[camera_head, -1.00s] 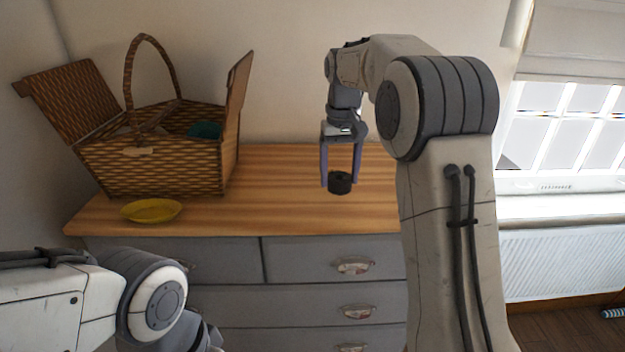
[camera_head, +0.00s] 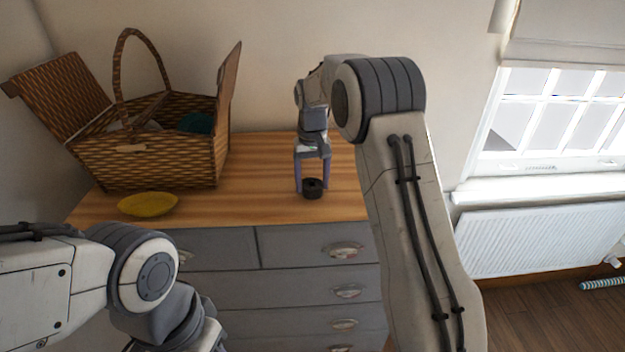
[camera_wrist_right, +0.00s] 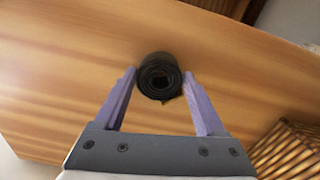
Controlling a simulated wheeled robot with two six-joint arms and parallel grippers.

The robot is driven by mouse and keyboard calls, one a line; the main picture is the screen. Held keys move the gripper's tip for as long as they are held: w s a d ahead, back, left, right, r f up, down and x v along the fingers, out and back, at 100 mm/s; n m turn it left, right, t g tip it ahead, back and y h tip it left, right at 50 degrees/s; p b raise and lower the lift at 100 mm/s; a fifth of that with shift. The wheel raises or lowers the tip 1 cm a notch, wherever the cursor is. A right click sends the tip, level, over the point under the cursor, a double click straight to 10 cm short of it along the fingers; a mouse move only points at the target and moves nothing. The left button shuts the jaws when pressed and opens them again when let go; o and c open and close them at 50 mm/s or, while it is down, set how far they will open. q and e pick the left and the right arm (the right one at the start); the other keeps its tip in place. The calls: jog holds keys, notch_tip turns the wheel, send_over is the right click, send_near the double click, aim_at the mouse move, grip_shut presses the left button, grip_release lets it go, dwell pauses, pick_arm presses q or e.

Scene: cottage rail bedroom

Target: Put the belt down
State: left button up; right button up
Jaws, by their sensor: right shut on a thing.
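The belt (camera_head: 313,188) is a small, dark, rolled-up coil. In the head view it is between the fingertips of my right gripper (camera_head: 312,182), low over the wooden dresser top (camera_head: 250,200) near its front edge. I cannot tell whether its underside touches the wood. In the right wrist view the belt (camera_wrist_right: 160,77) shows its spiral end between the two purple fingers, and the right gripper (camera_wrist_right: 160,82) is shut on it. My left arm is at the lower left of the head view; its gripper is out of the picture.
An open wicker picnic basket (camera_head: 150,160) with a teal thing (camera_head: 197,123) inside stands on the dresser's left part. A yellow oval dish (camera_head: 147,205) lies in front of it. The wood around the belt is clear. A radiator (camera_head: 540,238) is at the right.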

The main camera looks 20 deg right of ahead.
aim_at(312, 184)
jog(key=shift+f, duration=0.15)
jog(key=o, duration=1.4)
jog(key=shift+o, duration=0.2)
notch_tip(312, 184, up, 11)
jog(key=b, duration=0.2)
jog(key=s+a+r+n, duration=0.1)
jog(key=s+a+n, duration=0.1)
jog(key=s+a, duration=0.45)
jog(key=s+a+f+n, duration=0.2)
jog(key=s+a+n, duration=0.1)
jog(key=s+a, duration=0.65)
jog(key=s+a+f+n, duration=0.1)
jog(key=s+f, duration=0.3)
jog(key=s, duration=0.6)
jog(key=s+f+n+y, duration=0.1)
jog(key=s+f, duration=0.4)
jog(key=s, duration=0.5)
jog(key=shift+s+a+n, duration=0.4)
jog(key=shift+n, duration=0.5)
